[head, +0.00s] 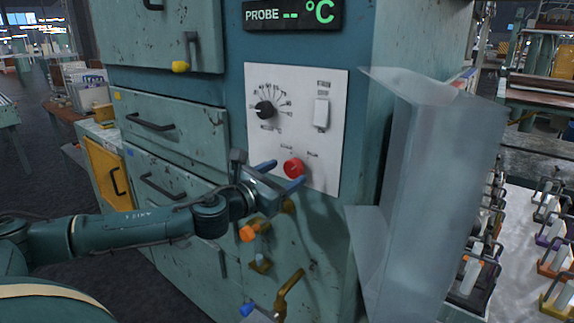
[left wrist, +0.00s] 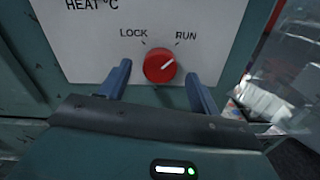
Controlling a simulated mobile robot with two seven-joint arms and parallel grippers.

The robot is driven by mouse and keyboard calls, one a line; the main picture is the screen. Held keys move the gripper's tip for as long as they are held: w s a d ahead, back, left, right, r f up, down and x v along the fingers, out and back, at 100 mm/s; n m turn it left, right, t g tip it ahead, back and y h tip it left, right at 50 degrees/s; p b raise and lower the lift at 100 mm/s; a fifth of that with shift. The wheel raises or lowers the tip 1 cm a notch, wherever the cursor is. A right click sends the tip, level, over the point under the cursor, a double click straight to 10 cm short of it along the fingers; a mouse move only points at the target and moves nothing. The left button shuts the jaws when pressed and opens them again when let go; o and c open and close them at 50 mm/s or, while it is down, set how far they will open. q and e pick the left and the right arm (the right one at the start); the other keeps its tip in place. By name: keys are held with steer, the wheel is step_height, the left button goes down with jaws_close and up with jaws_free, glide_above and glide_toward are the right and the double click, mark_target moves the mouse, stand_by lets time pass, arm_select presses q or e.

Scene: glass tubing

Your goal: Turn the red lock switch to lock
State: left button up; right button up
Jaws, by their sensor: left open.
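The red lock switch (head: 293,168) is a round knob low on the white control panel (head: 330,150). In the left wrist view the red knob (left wrist: 159,66) sits below the labels LOCK and RUN, and its white mark points up and right towards RUN. My left gripper (head: 280,174) is open in front of the panel. Its two blue fingers (left wrist: 160,88) stand to the left and right of the knob in the left wrist view, with a gap on each side. Whether the fingertips reach the knob's depth I cannot tell. My right gripper is not in view.
Above the switch are a black dial (head: 264,109) and a white rocker switch (head: 321,114). Below the gripper, an orange-handled valve (head: 249,233) and brass pipe fittings (head: 289,285) stick out. Drawers with black handles lie to the left.

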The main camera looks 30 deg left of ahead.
arm_select(q)
steer(key=shift+w+d, duration=0.1)
steer(key=shift+w, duration=0.9)
steer(key=shift+c, duration=0.5)
steer(key=c, duration=0.9)
